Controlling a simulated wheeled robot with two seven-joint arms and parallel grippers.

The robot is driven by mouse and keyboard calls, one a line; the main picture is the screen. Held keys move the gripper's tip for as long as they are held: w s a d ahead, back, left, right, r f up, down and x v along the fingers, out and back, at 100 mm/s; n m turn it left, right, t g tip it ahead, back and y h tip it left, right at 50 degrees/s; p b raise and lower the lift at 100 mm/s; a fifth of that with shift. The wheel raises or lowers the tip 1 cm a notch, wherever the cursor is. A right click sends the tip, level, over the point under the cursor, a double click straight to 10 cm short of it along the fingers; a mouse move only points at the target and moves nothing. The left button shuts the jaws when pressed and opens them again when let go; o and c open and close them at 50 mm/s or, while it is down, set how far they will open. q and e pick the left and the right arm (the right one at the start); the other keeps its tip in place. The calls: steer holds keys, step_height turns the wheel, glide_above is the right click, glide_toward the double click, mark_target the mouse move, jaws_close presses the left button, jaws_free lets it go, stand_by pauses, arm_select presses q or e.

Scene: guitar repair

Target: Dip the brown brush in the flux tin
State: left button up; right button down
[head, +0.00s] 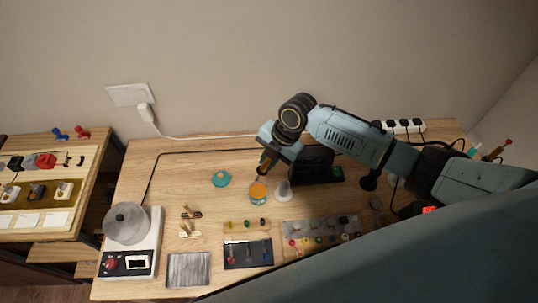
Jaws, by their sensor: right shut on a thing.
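The flux tin (258,199) stands open on the workbench, with an orange-brown top surface and a teal label. My right gripper (265,166) reaches down just above and behind the tin. It is shut on the brown brush (260,177), a small dark shape that points down toward the tin's opening. Most of the brush is hidden by the gripper, and I cannot tell whether its tip touches the flux. My left gripper is not in view.
A teal lid (221,180) lies left of the tin and a small clear cup (283,190) stands close on its right. A black device (316,167) is behind right. A dark tool mat (248,253) lies in front. The bench's back left is mostly clear.

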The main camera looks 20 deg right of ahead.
step_height(320, 180, down, 6)
steer(key=b, duration=0.5)
steer(key=shift+f+b, duration=0.65)
stand_by(1.1)
steer(key=shift+s+f, duration=0.1)
stand_by(0.9)
step_height(320, 180, up, 7)
steer(key=p, duration=0.6)
steer(key=shift+p, duration=0.35)
stand_by(0.3)
